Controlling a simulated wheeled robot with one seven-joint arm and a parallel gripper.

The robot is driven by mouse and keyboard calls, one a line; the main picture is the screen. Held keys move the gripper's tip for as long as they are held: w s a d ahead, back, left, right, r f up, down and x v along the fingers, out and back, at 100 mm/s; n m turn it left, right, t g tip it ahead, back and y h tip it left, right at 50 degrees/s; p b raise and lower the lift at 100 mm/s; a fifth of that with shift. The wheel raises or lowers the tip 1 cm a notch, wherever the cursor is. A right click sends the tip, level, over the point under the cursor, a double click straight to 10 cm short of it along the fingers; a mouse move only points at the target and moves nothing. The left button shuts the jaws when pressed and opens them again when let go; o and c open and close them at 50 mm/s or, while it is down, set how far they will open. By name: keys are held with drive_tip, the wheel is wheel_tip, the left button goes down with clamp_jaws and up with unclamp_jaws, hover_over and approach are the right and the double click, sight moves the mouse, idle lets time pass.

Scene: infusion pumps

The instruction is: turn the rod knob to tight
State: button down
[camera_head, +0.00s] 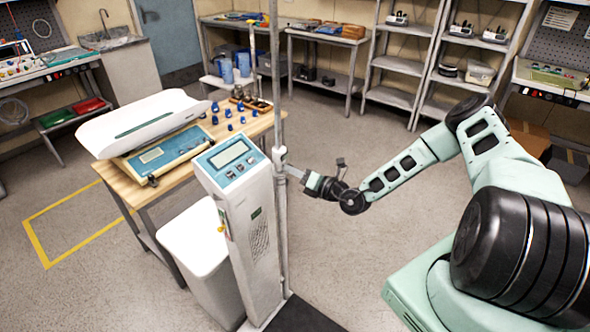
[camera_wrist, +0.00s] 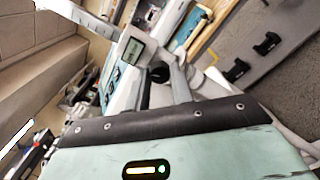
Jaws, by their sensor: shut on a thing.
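A tall metal rod (camera_head: 279,90) rises beside a white column unit (camera_head: 245,215) with a small display (camera_head: 229,154). A pale collar (camera_head: 279,157) sits on the rod at about the height of the display. My gripper (camera_head: 290,172) reaches in from the right, with its tips at the rod just below the collar. In the wrist view my gripper (camera_wrist: 165,84) has its two fingers closed around a black round knob (camera_wrist: 159,71). In the head view the fingers and rod hide the knob. I cannot tell how tight it is.
A wooden table (camera_head: 190,152) with a baby scale (camera_head: 150,122) and several small blue items stands behind left. A white bin (camera_head: 198,248) is beside the column unit. Shelves (camera_head: 400,60) line the back wall. The floor between is clear.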

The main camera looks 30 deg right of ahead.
drive_tip(key=shift+m, duration=1.1)
drive_tip(key=c, duration=1.2)
unclamp_jaws()
drive_tip(key=b+v, duration=0.4)
drive_tip(key=v, duration=1.3)
drive_tip(key=shift+s+b, duration=0.25)
drive_tip(key=shift+b, duration=0.05)
drive_tip(key=shift+d, duration=0.1)
